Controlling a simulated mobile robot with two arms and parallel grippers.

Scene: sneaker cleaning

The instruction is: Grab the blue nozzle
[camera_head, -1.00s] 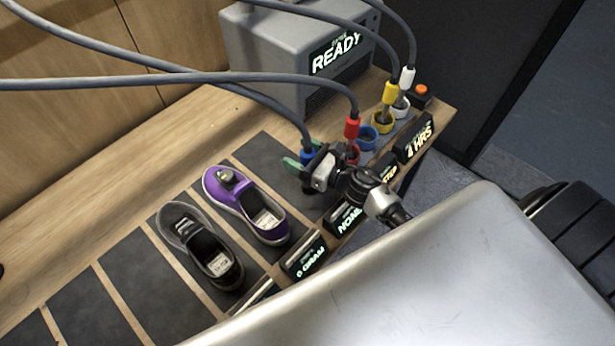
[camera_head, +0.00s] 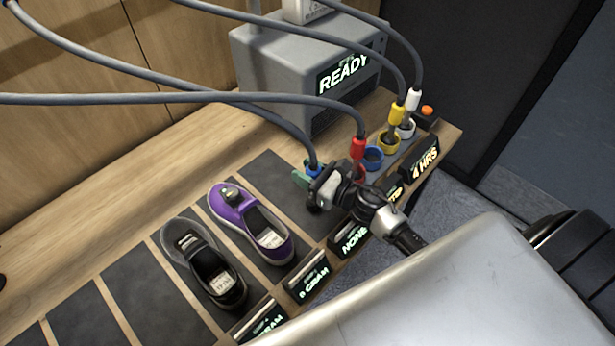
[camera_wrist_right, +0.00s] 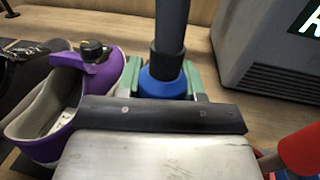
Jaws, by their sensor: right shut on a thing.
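In the right wrist view the blue nozzle (camera_wrist_right: 163,84) stands upright between green finger pads. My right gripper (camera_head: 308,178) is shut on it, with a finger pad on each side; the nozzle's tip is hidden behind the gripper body. The blue ring holder (camera_head: 372,157) is empty, beside the red nozzle (camera_head: 358,148). My left gripper is not in view.
The yellow nozzle (camera_head: 397,113) and white nozzle (camera_head: 413,99) stand in their holders at the right. A purple shoe (camera_head: 233,205) and a black shoe (camera_head: 228,290) lie on dark mats at left. A grey machine (camera_head: 270,65) stands behind.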

